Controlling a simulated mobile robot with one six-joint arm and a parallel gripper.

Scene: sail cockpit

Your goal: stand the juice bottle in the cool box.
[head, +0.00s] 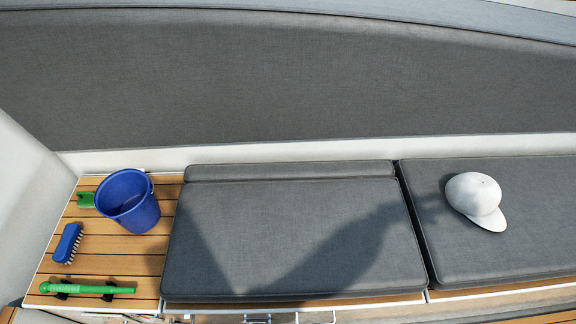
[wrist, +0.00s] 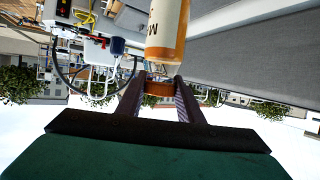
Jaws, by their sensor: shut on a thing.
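The juice bottle (wrist: 166,30), with a pale label and orange-brown parts, shows at the top of the wrist view, cut off by the frame's edge. My gripper (wrist: 159,88) is shut on its narrower orange-brown end, one dark finger on each side. The wrist view is upside down, with sky at the bottom. The head view shows neither the bottle nor my gripper. I see no cool box in either view.
In the head view, a blue bucket (head: 128,200), a blue brush (head: 68,243) and a green-handled tool (head: 92,288) are on the slatted wood at left. A white cap (head: 475,200) lies on the right grey cushion (head: 520,245). The left cushion (head: 230,225) is bare, with a shadow across it.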

